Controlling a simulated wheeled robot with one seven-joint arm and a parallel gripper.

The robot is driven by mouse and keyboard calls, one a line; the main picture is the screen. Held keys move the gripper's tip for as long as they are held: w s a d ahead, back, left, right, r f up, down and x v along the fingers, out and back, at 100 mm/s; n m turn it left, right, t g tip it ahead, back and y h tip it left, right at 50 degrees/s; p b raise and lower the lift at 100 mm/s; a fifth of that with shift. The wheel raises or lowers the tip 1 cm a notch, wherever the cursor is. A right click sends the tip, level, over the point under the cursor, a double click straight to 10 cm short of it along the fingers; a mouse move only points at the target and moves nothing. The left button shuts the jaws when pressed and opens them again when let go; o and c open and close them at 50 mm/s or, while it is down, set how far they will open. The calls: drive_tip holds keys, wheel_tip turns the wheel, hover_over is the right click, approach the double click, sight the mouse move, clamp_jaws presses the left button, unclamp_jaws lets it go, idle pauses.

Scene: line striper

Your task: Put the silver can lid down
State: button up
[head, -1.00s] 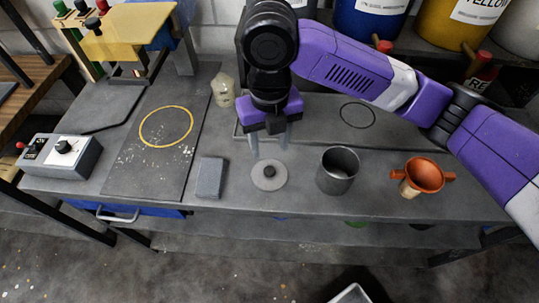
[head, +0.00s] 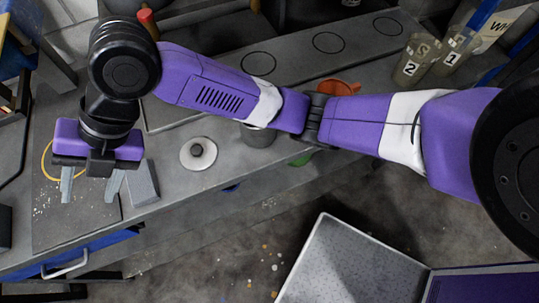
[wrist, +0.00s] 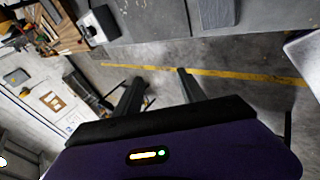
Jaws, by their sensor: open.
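The silver can lid (head: 198,153), a round grey disc with a dark knob at its centre, lies flat on the grey bench in the head view. My gripper (head: 91,190) is open and empty. It is to the left of the lid and apart from it, above the dark mat beside the grey block. In the wrist view my gripper (wrist: 157,85) shows its two fingers spread with nothing between them. The grey can (head: 258,137) stands to the right of the lid, its top partly hidden by my arm.
A grey block (head: 143,184) sits close to my fingers. The dark mat (head: 75,230) bears a yellow ring, partly hidden. An orange funnel (head: 337,87) is behind my arm. A grey tray (head: 345,265) is low in front.

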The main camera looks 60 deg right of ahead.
drive_tip(key=a+r+m+t+y, duration=0.35)
drive_tip(key=a+m+t, duration=0.25)
drive_tip(key=m, duration=0.5)
drive_tip(key=s+d+f+m+t+h, duration=0.6)
drive_tip(key=s+d+f+m+h, duration=0.3)
drive_tip(key=s+d+f+m, duration=0.6)
drive_tip(key=s+d+r+m+h, duration=0.1)
drive_tip(key=s+d+r, duration=0.1)
drive_tip(key=s+d, duration=0.3)
drive_tip(key=s+d+r+m+h, duration=0.1)
drive_tip(key=s+d, duration=0.4)
drive_tip(key=s, duration=0.5)
drive_tip(key=shift+s+r, duration=0.35)
drive_tip(key=shift+r, duration=0.35)
drive_tip(key=shift+d, duration=0.1)
